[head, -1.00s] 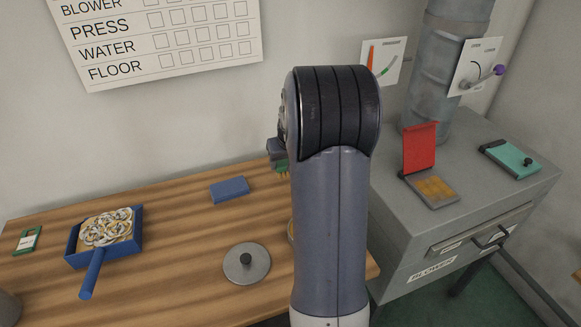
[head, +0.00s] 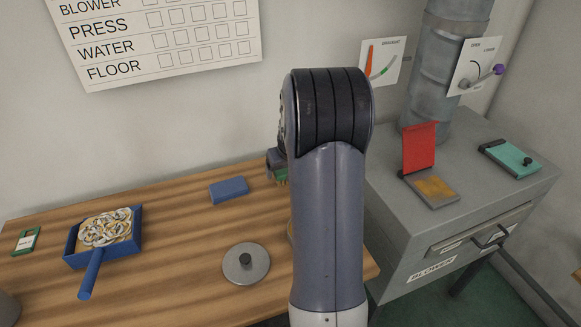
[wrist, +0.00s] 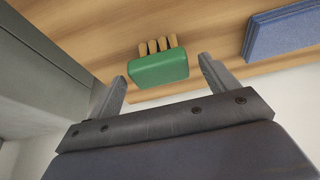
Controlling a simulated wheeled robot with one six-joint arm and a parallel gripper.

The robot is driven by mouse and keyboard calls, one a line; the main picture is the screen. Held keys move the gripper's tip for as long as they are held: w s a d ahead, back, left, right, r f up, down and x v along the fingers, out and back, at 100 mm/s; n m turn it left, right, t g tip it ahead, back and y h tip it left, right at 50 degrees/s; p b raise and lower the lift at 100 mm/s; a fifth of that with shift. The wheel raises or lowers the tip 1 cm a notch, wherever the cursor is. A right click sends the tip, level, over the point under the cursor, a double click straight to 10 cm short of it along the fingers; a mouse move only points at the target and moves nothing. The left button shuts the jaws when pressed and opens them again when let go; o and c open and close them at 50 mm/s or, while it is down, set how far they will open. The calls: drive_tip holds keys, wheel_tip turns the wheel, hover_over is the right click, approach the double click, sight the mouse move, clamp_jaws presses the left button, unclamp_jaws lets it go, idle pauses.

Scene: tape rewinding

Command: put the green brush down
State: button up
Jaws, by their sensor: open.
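The green brush (wrist: 159,68) shows in the wrist view as a green block with several tan bristle tufts, over the wooden table. My gripper (wrist: 160,72) is open, with one finger on each side of the brush and a visible gap at both. I cannot tell for sure whether the bristles touch the table. In the head view only a small part of the green brush (head: 281,175) shows beside my arm, near the table's back edge. My arm hides the rest of it.
A blue block (head: 229,190) lies left of the brush. The grey blower cabinet (head: 400,225) stands close on the right.

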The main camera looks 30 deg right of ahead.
drive_tip(key=shift+r, duration=0.1)
drive_tip(key=shift+r+p, duration=0.25)
drive_tip(key=shift+p, duration=0.05)
drive_tip(key=v, duration=1.1)
drive_tip(key=shift+s+r+b, duration=0.25)
drive_tip(key=shift+r+b, duration=0.1)
drive_tip(key=shift+b, duration=0.05)
drive_tip(key=shift+f, duration=0.1)
drive_tip(key=x, duration=1.2)
drive_tip(key=shift+f, duration=0.1)
drive_tip(key=shift+r, duration=0.85)
